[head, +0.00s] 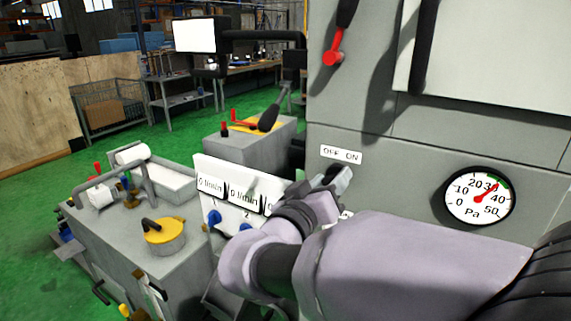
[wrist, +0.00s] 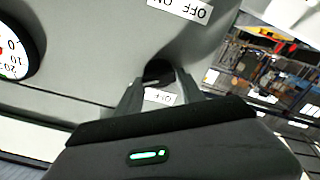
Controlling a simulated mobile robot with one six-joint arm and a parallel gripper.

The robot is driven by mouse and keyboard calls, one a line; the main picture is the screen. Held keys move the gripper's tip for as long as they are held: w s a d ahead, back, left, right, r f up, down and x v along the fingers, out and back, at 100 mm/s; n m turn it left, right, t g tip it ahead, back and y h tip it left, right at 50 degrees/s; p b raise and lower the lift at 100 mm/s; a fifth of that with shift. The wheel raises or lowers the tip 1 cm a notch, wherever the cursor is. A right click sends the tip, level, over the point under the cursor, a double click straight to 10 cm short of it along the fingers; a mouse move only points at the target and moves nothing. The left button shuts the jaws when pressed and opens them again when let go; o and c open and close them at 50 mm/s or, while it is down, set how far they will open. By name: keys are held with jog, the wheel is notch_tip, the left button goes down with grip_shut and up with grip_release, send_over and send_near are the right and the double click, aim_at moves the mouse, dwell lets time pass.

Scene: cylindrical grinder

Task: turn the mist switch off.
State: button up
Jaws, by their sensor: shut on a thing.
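My gripper (head: 338,178) reaches across to the grey machine panel, just below a white OFF/ON label (head: 341,154). In the wrist view my gripper (wrist: 158,84) has its two fingers on either side of a dark switch knob (wrist: 158,70) and is shut on it. I take this knob for the mist switch; no wording seen here names it. Its pointing direction cannot be told. My gripper hides the knob in the head view. An OFF/ON label (wrist: 160,96) shows upside down between the fingers, and a second one (wrist: 182,10) lies at the top of the wrist view.
A round pressure gauge (head: 480,198) sits on the panel to the right. A red-tipped lever (head: 333,57) hangs above. A white flow-meter panel (head: 205,172) with blue knobs stands close left of my arm. A grey tank with a yellow cap (head: 164,236) stands lower left.

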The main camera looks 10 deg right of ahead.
jog(key=n+b, duration=0.3)
jog(key=shift+f, duration=0.2)
jog(key=n+b, duration=0.2)
jog(key=n, duration=0.4)
jog(key=shift+a, duration=0.1)
jog(key=shift+n+b, duration=0.35)
jog(key=shift+n, duration=1.05)
jog(key=o, duration=1.3)
